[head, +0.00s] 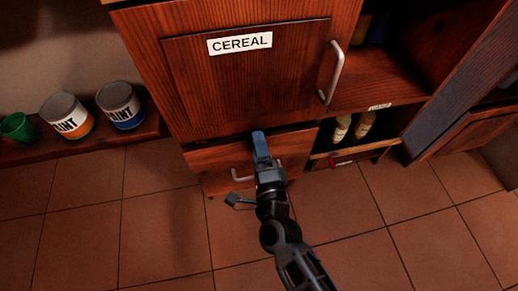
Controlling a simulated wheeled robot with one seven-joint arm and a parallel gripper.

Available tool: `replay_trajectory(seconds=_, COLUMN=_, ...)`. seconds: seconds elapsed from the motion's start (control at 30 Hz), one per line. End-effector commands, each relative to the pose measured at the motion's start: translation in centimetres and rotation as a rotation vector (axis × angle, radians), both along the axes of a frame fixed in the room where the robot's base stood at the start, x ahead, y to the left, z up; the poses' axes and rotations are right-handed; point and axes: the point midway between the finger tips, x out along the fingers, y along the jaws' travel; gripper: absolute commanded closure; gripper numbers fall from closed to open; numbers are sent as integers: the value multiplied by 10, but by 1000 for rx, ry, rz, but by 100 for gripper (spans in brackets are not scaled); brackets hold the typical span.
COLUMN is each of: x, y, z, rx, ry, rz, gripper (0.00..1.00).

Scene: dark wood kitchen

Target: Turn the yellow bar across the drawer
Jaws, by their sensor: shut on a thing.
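A wooden drawer (216,160) sits low in the cabinet, below the CEREAL door. It looks shut and has a silver handle (240,177), partly covered by my gripper. My gripper (266,166) is at the drawer's front, near the top. It is shut on a short blue bar (260,144), which points up towards the bottom of the CEREAL door. The bar's lower end is hidden by my gripper. I see no yellow bar in this view.
The CEREAL door (250,85) has a silver handle (333,75). Two paint cans (120,105) and a green cup (16,127) stand on a low ledge at left. The tiled floor (165,235) is clear.

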Motion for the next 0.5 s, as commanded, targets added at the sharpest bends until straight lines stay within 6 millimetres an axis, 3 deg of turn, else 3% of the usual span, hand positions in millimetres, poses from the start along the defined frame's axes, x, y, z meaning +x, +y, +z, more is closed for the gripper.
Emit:
replay_trajectory(seconds=0.07, x=0, y=-1, z=-1, rx=3, ry=4, rz=-1, gripper=54)
replay_trajectory(seconds=0.1, x=0, y=-1, z=-1, rx=4, ry=4, rz=-1, gripper=20)
replay_trajectory(seconds=0.3, x=0, y=0, z=-1, rx=1, ry=2, rz=0, gripper=0)
replay_trajectory(seconds=0.5, x=0, y=0, z=0, rx=1, ry=1, rz=0, gripper=0)
